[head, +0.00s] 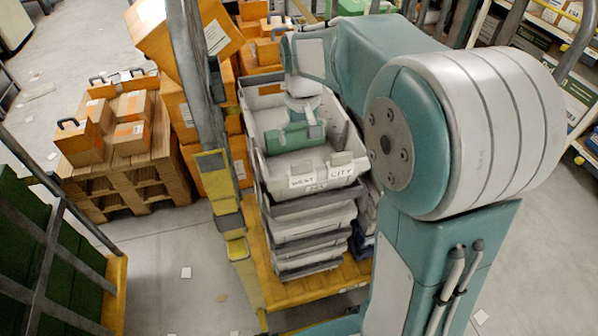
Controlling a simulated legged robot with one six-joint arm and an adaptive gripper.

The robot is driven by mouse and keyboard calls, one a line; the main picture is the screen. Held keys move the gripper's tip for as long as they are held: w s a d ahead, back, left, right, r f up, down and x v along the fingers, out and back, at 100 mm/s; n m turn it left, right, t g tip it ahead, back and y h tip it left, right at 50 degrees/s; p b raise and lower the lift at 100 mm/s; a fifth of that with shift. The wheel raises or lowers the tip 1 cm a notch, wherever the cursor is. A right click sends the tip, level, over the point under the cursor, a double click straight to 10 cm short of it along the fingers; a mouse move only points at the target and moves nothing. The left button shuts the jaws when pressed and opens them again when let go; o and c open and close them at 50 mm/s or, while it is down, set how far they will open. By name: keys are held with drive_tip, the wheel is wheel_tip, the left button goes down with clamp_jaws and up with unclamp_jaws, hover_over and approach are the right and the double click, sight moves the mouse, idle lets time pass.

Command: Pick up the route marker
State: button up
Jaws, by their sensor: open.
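A white card lettered "WEST CITY" (318,179), which looks like the route marker, is on the near wall of the top grey tote (262,177). Two pale grey blocks stand at the rim just above it; I cannot tell what they belong to. My gripper end (298,138) is over the inside of this tote, behind the card in the picture. The gripper is open, but its fingertips are hard to make out. I see no hold on the card. My arm hides the tote's right side and part of its far side.
More grey totes (310,232) are stacked below on a yellow-decked cart (300,293). Orange boxes (205,125) and a loaded wooden pallet (125,182) are further left. The floor (185,245) in front is mostly clear, with scattered paper.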

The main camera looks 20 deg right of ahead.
sight(302, 163)
wheel_tip(302, 163, down, 3)
drive_tip(key=shift+d+f, duration=0.1)
drive_tip(key=shift+d, duration=0.05)
drive_tip(key=f, duration=0.5)
drive_tip(key=shift+s+a+f, duration=0.1)
drive_tip(key=shift+s+a, duration=0.05)
drive_tip(key=shift+a, duration=0.15)
drive_tip(key=shift+c, duration=0.3)
drive_tip(key=c, duration=0.8)
